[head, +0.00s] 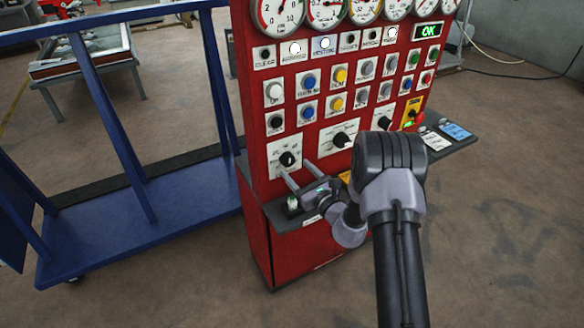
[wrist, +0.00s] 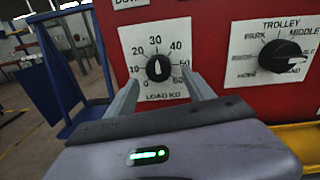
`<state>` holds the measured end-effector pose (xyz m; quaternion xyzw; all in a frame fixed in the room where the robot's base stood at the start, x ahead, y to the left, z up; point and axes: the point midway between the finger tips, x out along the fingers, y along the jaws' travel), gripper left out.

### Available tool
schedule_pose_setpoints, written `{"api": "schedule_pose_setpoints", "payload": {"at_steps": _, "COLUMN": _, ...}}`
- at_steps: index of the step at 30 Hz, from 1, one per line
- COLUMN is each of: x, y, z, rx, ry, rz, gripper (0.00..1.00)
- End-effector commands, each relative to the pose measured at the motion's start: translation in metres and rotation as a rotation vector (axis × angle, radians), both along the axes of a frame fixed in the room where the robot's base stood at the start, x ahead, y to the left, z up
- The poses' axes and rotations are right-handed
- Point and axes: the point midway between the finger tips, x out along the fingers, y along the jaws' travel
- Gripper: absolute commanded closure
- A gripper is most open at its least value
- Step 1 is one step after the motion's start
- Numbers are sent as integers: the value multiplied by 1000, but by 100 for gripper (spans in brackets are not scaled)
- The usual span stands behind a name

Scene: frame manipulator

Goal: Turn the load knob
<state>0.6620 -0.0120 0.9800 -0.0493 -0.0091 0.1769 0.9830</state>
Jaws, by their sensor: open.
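The load knob (wrist: 159,67) is a black dial on a white plate marked LOAD KG (wrist: 155,92), with numbers from 0 to 60. Its white pointer line points roughly upward, near 30. In the head view the knob (head: 287,159) is at the lower left of the red panel. My gripper (head: 286,172) reaches in from the right, in front of the plate. In the wrist view my gripper (wrist: 160,86) is open, its two fingers apart below and to either side of the knob. Nothing is between the fingertips, and I cannot tell whether they touch the panel.
The TROLLEY knob (wrist: 280,54) sits to the right on the red panel (head: 262,200). Rows of buttons and gauges are above. A grey ledge (head: 282,224) juts out below my gripper. A blue frame (head: 150,235) stands at left.

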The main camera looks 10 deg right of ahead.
Motion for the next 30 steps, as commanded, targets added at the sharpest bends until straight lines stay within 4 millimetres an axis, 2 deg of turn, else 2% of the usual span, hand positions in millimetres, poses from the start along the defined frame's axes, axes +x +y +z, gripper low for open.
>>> {"api": "schedule_pose_setpoints", "payload": {"at_steps": 3, "x": 19, "y": 8, "z": -1, "rx": -1, "ry": -1, "rz": 2, "gripper": 38}}
{"api": "schedule_pose_setpoints", "payload": {"at_steps": 6, "x": 28, "y": 11, "z": -1, "rx": 0, "ry": 0, "rz": 1, "gripper": 38}}
{"api": "schedule_pose_setpoints", "payload": {"at_steps": 16, "x": 31, "y": 12, "z": 0, "rx": 1, "ry": 1, "rz": 1, "gripper": 40}}
{"api": "schedule_pose_setpoints", "payload": {"at_steps": 25, "x": 31, "y": 12, "z": 0, "rx": 1, "ry": 1, "rz": 1, "gripper": 99}}
{"api": "schedule_pose_setpoints", "payload": {"at_steps": 30, "x": 31, "y": 12, "z": 0, "rx": 8, "ry": 3, "rz": 1, "gripper": 100}}
